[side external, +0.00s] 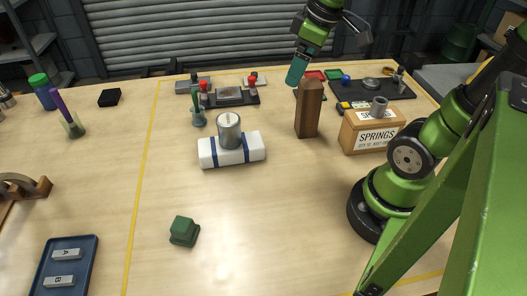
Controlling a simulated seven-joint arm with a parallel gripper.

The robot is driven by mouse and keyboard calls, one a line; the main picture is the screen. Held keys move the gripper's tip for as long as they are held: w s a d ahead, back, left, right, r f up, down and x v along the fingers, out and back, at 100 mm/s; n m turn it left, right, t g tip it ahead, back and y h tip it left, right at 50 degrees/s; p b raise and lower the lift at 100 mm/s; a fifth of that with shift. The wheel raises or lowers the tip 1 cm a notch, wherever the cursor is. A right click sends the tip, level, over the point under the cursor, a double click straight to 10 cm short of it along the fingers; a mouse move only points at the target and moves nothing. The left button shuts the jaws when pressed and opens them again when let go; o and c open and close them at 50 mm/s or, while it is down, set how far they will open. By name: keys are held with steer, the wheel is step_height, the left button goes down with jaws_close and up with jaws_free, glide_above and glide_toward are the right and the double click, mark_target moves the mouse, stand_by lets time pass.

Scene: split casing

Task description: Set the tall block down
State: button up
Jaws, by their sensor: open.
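The tall block (307,112) is brown with a peaked top. It stands upright on the wooden table, left of the springs box. My gripper (297,76) is above the table, with its teal fingertips beside the upper left of the block's top in the picture. It is open and holds nothing that I can see. The fingers overlap from this angle, so the gap between them is hidden. I cannot tell whether a finger touches the block.
A white block with blue bands (231,150) bears a metal cylinder (229,129). A green block (184,231) and a blue tray (65,267) are nearer the front. The centre front is clear.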

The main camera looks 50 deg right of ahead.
steer(key=s+a+m+t+y, duration=0.1)
steer(key=s+a+m+t, duration=0.2)
steer(key=a+m, duration=0.4)
steer(key=shift+s+a+r+t+y, duration=0.2)
steer(key=shift+s+a+t+y, duration=0.15)
steer(key=shift+a, duration=0.2)
stand_by(0.6)
